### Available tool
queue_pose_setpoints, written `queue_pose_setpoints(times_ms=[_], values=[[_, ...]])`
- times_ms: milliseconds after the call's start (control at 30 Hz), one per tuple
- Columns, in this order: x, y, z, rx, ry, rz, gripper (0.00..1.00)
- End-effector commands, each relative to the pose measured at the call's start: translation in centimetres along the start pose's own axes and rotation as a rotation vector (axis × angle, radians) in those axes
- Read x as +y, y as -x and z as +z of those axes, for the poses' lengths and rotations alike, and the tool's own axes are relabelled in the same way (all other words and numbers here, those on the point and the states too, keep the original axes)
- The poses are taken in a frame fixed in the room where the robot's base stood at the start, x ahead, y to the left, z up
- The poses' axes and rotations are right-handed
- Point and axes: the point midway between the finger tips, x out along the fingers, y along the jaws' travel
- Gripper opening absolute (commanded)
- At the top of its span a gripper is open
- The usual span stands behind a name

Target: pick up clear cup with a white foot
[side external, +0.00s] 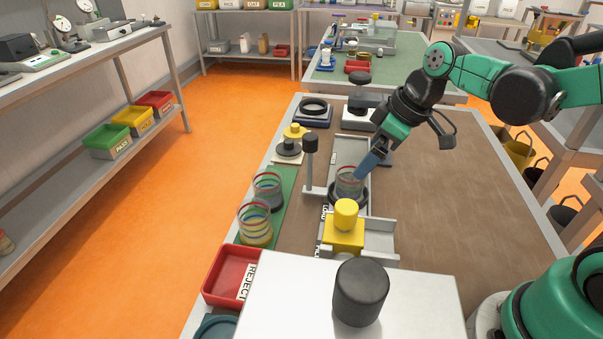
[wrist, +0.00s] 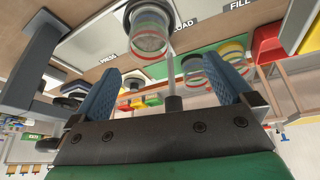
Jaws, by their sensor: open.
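A clear cup with coloured rings (side external: 349,181) stands upright in a dark round seat on the grey fixture. It is also in the wrist view (wrist: 150,32), beyond the fingertips. Its foot looks pale grey there; I cannot confirm it is white. Two more clear ringed cups stand on the green strip at left: one with a grey foot (side external: 268,188), one nearer with a yellowish foot (side external: 255,222). My gripper (side external: 365,171) is tilted down at the upper right of the fixture cup, its blue fingers close to it. The fingers are open in the wrist view (wrist: 161,66), with no cup between them.
A yellow block with a knob (side external: 344,229) stands in front. A red reject bin (side external: 231,276) is at the near left. The brown bench (side external: 440,210) to the right is clear.

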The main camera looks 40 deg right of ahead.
Motion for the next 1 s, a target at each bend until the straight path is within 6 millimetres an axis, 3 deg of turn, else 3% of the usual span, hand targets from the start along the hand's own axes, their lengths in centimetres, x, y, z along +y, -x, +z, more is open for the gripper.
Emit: queue_pose_setpoints(times_ms=[200, 333, 800, 1000], values=[[1.8, -3.1, -0.7, -0.016, 0.234, -0.137, 1.00], [2.2, -3.9, -0.7, -0.010, 0.301, -0.174, 1.00], [1.4, -8.6, -0.6, -0.009, 0.319, -0.183, 1.00], [1.2, -9.6, -0.5, -0.009, 0.317, -0.182, 1.00]])
